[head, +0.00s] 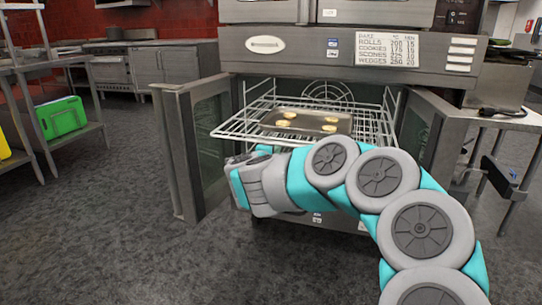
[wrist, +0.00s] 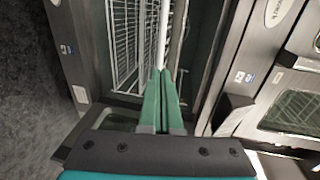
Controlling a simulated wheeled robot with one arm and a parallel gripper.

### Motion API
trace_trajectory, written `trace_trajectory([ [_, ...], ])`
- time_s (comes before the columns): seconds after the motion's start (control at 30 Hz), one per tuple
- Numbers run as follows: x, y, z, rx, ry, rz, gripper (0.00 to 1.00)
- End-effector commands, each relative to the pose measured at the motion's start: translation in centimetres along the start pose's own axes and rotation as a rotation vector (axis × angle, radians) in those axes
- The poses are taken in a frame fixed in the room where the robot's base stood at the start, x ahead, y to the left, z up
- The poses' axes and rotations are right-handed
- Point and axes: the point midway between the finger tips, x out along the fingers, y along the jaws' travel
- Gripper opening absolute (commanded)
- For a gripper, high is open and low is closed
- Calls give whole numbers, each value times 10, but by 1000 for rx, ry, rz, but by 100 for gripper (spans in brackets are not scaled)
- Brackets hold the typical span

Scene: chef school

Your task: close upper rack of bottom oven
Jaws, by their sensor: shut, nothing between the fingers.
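The bottom oven (head: 233,104) has both doors open, the left door (head: 178,150) and the right door (head: 432,130). Its upper rack (head: 232,131) is a wire rack, slid out past the oven front. A metal tray (head: 335,124) with several pale pieces of food lies on it. My gripper's green fingers (wrist: 162,73) are together and empty in the wrist view. Their tips are close to a pale bar (wrist: 163,30) that looks like the rack's edge; I cannot tell whether they touch it. In the head view, my wrist is in front of and below the rack's front edge, hiding the fingertips.
An upper oven (head: 330,12) sits above the control panel. A metal shelf (head: 70,130) with a green box (head: 62,117) stands at left, and a metal table (head: 510,116) at right. The grey floor (head: 120,240) at front left is clear.

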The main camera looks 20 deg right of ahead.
Motion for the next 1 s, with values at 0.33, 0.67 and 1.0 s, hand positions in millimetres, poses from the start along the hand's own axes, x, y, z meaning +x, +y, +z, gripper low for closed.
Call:
trace_trajectory([
  [0.33,51,2,0,-3,3,2,0],
  [0.67,64,0,0,0,-1,1,0],
  [1.0,64,0,0,-1,0,1,0],
])
